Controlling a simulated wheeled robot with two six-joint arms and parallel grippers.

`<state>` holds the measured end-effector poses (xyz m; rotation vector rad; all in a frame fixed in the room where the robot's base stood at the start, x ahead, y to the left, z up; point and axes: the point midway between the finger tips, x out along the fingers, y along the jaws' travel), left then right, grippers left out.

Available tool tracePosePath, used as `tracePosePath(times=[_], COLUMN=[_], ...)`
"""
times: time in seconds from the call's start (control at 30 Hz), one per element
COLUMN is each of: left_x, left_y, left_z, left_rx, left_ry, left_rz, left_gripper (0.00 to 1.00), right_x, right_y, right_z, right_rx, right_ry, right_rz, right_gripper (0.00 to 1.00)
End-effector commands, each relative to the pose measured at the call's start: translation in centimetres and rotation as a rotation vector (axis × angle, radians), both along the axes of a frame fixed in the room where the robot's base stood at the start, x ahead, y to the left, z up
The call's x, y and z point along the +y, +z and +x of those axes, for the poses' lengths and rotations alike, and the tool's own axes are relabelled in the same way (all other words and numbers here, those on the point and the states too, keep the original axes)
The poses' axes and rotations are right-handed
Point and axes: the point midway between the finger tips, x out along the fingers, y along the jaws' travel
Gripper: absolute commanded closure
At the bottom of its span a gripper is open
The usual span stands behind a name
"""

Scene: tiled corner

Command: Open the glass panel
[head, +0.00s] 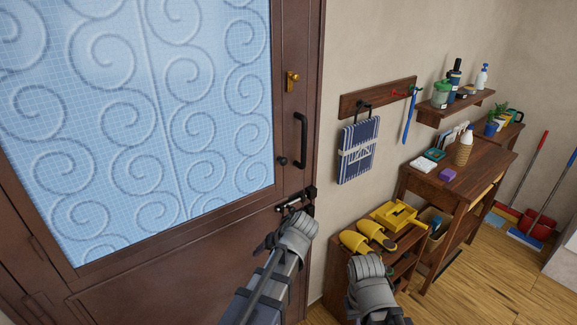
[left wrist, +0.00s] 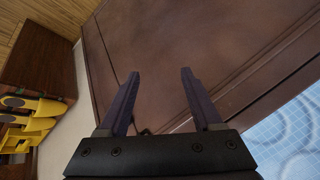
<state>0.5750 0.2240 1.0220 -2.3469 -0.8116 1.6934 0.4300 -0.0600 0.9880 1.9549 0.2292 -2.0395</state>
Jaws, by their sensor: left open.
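The glass panel (head: 150,100) is light blue with raised swirls, set in a brown door (head: 180,255). It looks closed in its frame. The door has a brass lock (head: 292,80), a black pull handle (head: 301,140) and a black latch (head: 296,198) near the panel's lower right corner. My left gripper (head: 266,243) is in front of the lower door, below the latch, and partly hidden by its own wrist. In the left wrist view my left gripper (left wrist: 160,73) is open and empty, facing brown door wood. A glass corner (left wrist: 290,140) shows at lower right.
To the right stand a low shelf (head: 340,250) with yellow slippers (head: 367,238) and a yellow tray (head: 399,214), then a wooden desk (head: 455,190). A blue striped bag (head: 357,150) hangs on the wall. Wood floor (head: 480,285) is free at lower right.

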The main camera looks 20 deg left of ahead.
Motion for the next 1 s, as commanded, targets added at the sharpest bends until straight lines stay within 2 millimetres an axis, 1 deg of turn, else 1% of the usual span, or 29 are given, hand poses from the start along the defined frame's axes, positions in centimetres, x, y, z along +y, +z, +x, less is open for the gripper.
tracePosePath(times=[0.03,0.17,0.23,0.27,0.3,0.4,0.5,0.53,0.6,0.73,0.87,1.0], left_x=[0.1,0.3,-0.1,-0.4,-1.0,-2.8,-4.6,-5.0,-5.9,-6.8,-6.8,-5.8], left_y=[0.8,3.9,6.3,7.4,9.0,12.6,15.4,16.1,17.3,18.4,18.5,18.5], left_z=[1.5,5.3,7.8,8.8,10.2,12.9,14.6,15.0,15.6,16.1,16.1,16.9], left_rx=[-0.042,-0.209,-0.333,-0.392,-0.472,-0.657,-0.800,-0.833,-0.893,-0.952,-0.961,-0.959], left_ry=[0.019,0.079,0.104,0.112,0.117,0.117,0.101,0.097,0.085,0.075,0.073,0.075], left_rz=[0.049,0.200,0.289,0.326,0.372,0.455,0.504,0.514,0.530,0.543,0.546,0.547], left_gripper=[0.34,0.34,0.34,0.34,0.34,0.34,0.34,0.34,0.34,0.34,0.34,0.34], right_x=[0.0,0.0,0.0,0.0,0.0,0.0,0.0,0.0,0.0,0.0,0.0,0.0], right_y=[0.0,0.0,0.0,0.0,0.0,0.0,0.0,0.0,0.0,0.0,0.0,0.0], right_z=[0.0,0.0,0.0,0.0,0.0,0.0,0.0,0.0,0.0,0.0,0.0,0.0], right_rx=[0.000,0.000,0.000,0.000,0.000,0.000,0.000,0.000,0.000,0.000,0.000,0.000], right_ry=[0.000,0.000,0.000,0.000,0.000,0.000,0.000,0.000,0.000,0.000,0.000,0.000], right_rz=[0.000,0.000,0.000,0.000,0.000,0.000,0.000,0.000,0.000,0.000,0.000,0.000], right_gripper=[1.00,1.00,1.00,1.00,1.00,1.00,1.00,1.00,1.00,1.00,1.00,1.00])
